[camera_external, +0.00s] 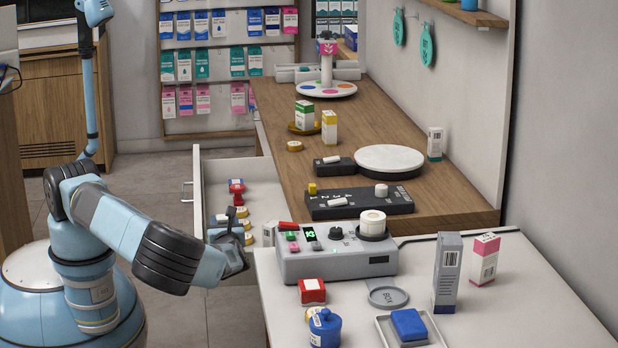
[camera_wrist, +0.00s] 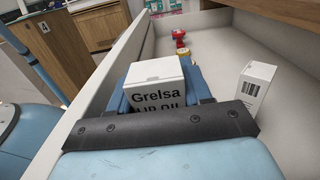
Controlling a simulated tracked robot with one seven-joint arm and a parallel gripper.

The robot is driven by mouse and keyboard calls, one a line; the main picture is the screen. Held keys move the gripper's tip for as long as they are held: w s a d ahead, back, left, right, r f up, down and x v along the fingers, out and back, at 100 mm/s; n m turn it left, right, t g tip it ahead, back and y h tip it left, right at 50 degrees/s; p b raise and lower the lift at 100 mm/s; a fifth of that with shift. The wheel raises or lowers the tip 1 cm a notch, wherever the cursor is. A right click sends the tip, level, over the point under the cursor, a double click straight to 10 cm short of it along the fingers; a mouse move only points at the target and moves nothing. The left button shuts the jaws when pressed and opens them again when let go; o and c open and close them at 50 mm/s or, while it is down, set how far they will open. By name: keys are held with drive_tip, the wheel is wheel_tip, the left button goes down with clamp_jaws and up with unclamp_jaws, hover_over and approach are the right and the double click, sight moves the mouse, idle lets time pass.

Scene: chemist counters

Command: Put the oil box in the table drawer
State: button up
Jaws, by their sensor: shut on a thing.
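The oil box (camera_wrist: 155,87), a white box with dark lettering "Grelsa LIP OIL", is gripped between the blue fingers of my gripper (camera_wrist: 165,90). In the external view my gripper (camera_external: 236,240) is at the near end of the open table drawer (camera_external: 198,190), and I cannot make out the oil box there. In the wrist view the drawer (camera_wrist: 230,55) has pale walls and floor, and the held box is inside its outline. I cannot tell whether the box touches the drawer floor.
A white barcode box (camera_wrist: 256,86) stands in the drawer to the right of my gripper. Red and yellow items (camera_wrist: 181,42) lie farther along the drawer. The counter beside it holds a grey control device (camera_external: 340,260), a tall grey box (camera_external: 447,272) and a pink-white box (camera_external: 484,260).

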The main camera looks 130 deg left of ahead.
drive_tip(key=shift+f, duration=0.55)
drive_tip(key=o, duration=1)
drive_tip(key=shift+o, duration=0.2)
drive_tip(key=r+v, duration=0.1)
drive_tip(key=v, duration=1.1)
drive_tip(key=shift+r, duration=0.25)
drive_tip(key=shift+o, duration=0.3)
drive_tip(key=shift+a, duration=0.1)
